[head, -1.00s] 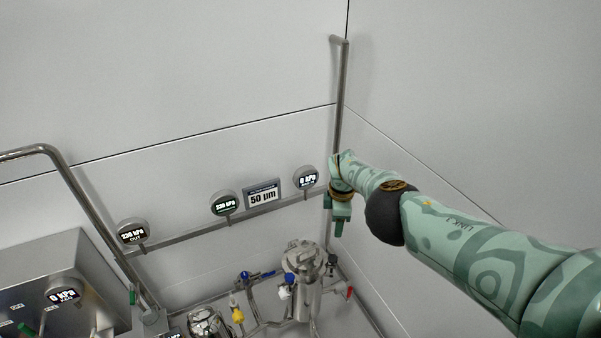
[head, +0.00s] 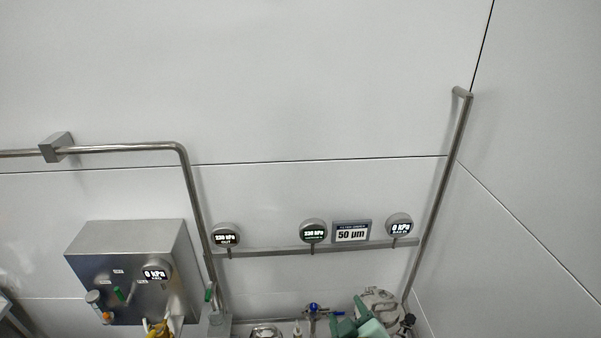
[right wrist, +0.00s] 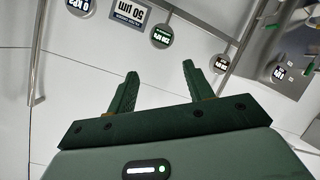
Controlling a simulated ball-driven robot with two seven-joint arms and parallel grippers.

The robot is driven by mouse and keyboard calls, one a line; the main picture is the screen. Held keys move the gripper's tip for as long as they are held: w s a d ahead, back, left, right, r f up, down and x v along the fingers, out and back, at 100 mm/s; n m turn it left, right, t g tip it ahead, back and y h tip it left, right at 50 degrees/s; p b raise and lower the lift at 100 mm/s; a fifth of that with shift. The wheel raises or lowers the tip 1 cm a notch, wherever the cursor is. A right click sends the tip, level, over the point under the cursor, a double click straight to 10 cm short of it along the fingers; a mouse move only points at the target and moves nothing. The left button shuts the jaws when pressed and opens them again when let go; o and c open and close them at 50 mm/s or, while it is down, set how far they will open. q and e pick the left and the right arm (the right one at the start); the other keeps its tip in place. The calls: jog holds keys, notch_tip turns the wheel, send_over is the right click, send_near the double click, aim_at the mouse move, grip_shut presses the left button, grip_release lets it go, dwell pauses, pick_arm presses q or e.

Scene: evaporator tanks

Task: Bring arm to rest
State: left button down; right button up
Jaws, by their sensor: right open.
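My right gripper (head: 358,326) shows at the bottom edge of the head view, in front of the steel filter housing (head: 384,304). Only its green end is visible there, and the rest of the arm is out of frame. In the right wrist view the gripper (right wrist: 160,90) has its two green fingers spread apart with nothing between them. My left gripper is not in view.
A rail (head: 320,248) on the wall carries round gauges and a "50 µm" sign (head: 351,232). A steel box (head: 130,268) with a gauge and valves stands at left. A vertical pipe (head: 441,195) runs near the corner. The upper wall is bare.

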jog(key=s+d+r+m+g+h, duration=0.1)
jog(key=s+d+r+g+h, duration=0.15)
jog(key=s+d, duration=0.7)
jog(key=s+d+r+g+h, duration=0.2)
jog(key=s+d+g+h, duration=0.15)
jog(key=s+d, duration=0.55)
jog(key=s+a+f+g+y+b, duration=0.15)
jog(key=f+b, duration=0.65)
jog(key=f, duration=1.4)
jog(key=s+a+f+g+y+b, duration=0.15)
jog(key=f+b, duration=0.75)
jog(key=f, duration=1.3)
jog(key=s+f+m+g+b, duration=0.1)
jog(key=s+f+b, duration=0.3)
jog(key=f, duration=0.6)
jog(key=s+f+m+g+y+b, duration=0.1)
jog(key=s+f+b, duration=0.4)
jog(key=s+f, duration=0.4)
jog(key=s+f+m+g+b, duration=0.1)
jog(key=s+f+b, duration=0.3)
jog(key=s+f, duration=0.3)
notch_tip(320, 180, down, 4)
jog(key=shift+r+m+g+y+b, duration=0.1)
jog(key=shift+m+g+y+b, duration=0.2)
jog(key=shift+y+b, duration=0.1)
jog(key=shift+a, duration=0.1)
